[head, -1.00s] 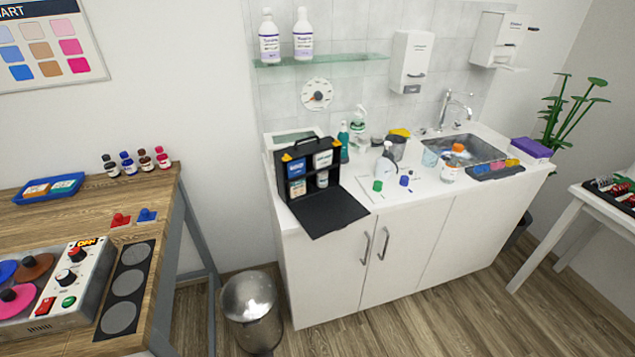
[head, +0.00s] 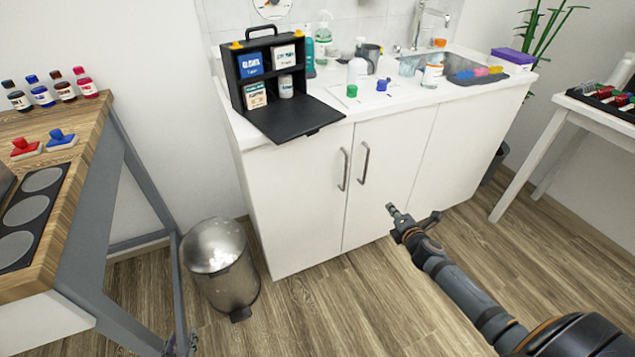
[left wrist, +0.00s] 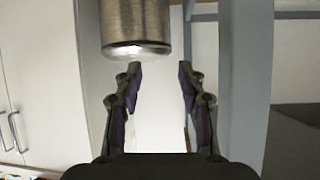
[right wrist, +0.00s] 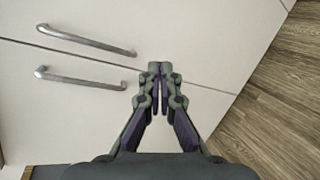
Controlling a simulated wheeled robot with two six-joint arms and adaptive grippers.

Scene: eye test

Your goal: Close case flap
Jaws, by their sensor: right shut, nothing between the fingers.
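The black case (head: 233,82) stands upright at the left end of the white counter, with a handle on top and yellow latches. Its flap (head: 292,118) is folded down flat and juts slightly past the counter's front edge. Small boxes and a jar sit inside the case. My right gripper (head: 392,210) is in front of the cabinet doors, below and right of the flap, apart from it. In the right wrist view the right gripper (right wrist: 160,72) is shut and empty. My left gripper (left wrist: 160,75) is open and empty; it shows low in the head view (head: 180,345), near the bin.
A metal bin (head: 220,262) stands on the floor between the wooden bench (head: 92,150) and the cabinet (head: 292,205). Door handles (head: 364,163) stick out near my right gripper. A spray bottle, a white bottle (head: 357,70) and stamps stand right of the flap.

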